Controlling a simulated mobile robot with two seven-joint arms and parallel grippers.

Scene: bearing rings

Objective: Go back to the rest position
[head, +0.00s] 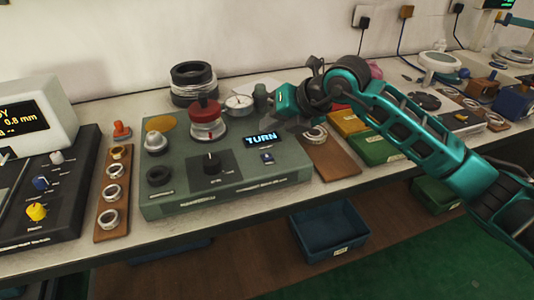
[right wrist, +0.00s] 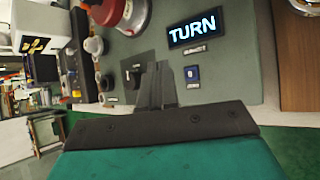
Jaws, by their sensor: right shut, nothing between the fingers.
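My right gripper (head: 294,123) reaches in from the right in the head view, at the right back of a grey-green control box. In the right wrist view its fingers (right wrist: 157,84) are together with nothing between them, in front of the box's face. The display also shows in the right wrist view (right wrist: 196,27). My left gripper is in neither view.
A wooden rack of rings (head: 112,193) and a gauge unit (head: 40,190) stand to the left. A brown board (head: 333,160) and green and yellow bins (head: 378,148) lie on the right, under my right arm. A blue bin (head: 330,230) sits below the bench edge.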

